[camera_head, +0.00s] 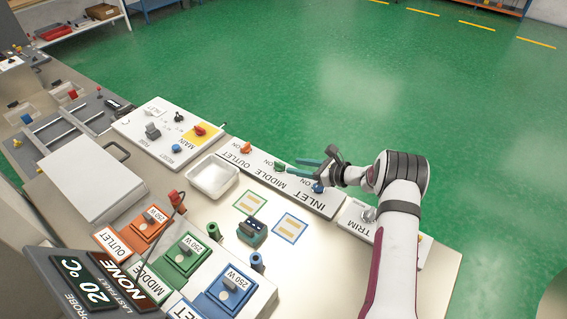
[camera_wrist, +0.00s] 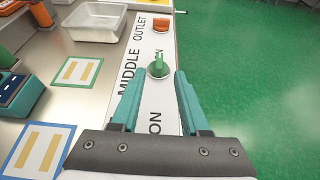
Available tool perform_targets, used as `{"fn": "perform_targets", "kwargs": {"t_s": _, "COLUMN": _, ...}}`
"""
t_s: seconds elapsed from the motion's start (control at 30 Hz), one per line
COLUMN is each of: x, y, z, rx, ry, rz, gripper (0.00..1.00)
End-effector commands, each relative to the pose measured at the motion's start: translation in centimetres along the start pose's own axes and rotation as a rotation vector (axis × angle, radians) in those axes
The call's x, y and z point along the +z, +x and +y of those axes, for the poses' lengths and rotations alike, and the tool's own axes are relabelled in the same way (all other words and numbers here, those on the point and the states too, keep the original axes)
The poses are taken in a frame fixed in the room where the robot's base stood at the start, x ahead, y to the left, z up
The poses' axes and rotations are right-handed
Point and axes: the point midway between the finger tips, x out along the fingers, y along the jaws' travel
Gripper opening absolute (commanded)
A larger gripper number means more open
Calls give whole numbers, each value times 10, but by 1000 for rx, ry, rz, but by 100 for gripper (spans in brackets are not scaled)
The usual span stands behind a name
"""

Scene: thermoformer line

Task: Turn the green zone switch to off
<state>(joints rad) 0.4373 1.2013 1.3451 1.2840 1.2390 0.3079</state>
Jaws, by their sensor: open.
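The green zone switch (camera_wrist: 158,66) is a small knob on a round base, on a white strip beside the words MIDDLE and ON. It also shows in the head view (camera_head: 280,167). In the wrist view its handle stands roughly along the strip's length; its exact setting is hard to read. My gripper (camera_wrist: 158,92) is open, with its teal fingers spread to either side of the line to the green knob. The knob appears just beyond the fingertips, with nothing held. In the head view the gripper (camera_head: 300,165) reaches in from the right, over the strip.
An orange switch (camera_wrist: 161,24) stands beyond the green one, by OUTLET. A blue switch (camera_head: 318,188) stands below my gripper, by INLET. A white tray (camera_head: 212,177) and colored module boxes (camera_head: 184,254) lie on the bench. Green floor is open beyond the strip.

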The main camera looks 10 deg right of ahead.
Motion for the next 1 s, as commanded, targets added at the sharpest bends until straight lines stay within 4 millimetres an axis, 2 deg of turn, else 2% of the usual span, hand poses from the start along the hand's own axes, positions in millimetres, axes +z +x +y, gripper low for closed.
{"fn": "perform_targets", "kwargs": {"t_s": 0.1, "x": 0, "y": 28, "z": 2, "rx": 4, "ry": -2, "rz": 0, "gripper": 45}}
{"fn": "perform_targets", "kwargs": {"t_s": 0.3, "x": 0, "y": 55, "z": 1, "rx": 2, "ry": -1, "rz": 1, "gripper": 45}}
{"fn": "perform_targets", "kwargs": {"t_s": 0.63, "x": 0, "y": 61, "z": 1, "rx": 1, "ry": 0, "rz": 1, "gripper": 45}}
{"fn": "perform_targets", "kwargs": {"t_s": 0.67, "x": 0, "y": 61, "z": 1, "rx": 1, "ry": 0, "rz": 1, "gripper": 43}}
{"fn": "perform_targets", "kwargs": {"t_s": 0.9, "x": 0, "y": 60, "z": 1, "rx": 1, "ry": -1, "rz": 1, "gripper": 0}}
{"fn": "perform_targets", "kwargs": {"t_s": 1.0, "x": 0, "y": 60, "z": 1, "rx": 1, "ry": -1, "rz": 1, "gripper": 0}}
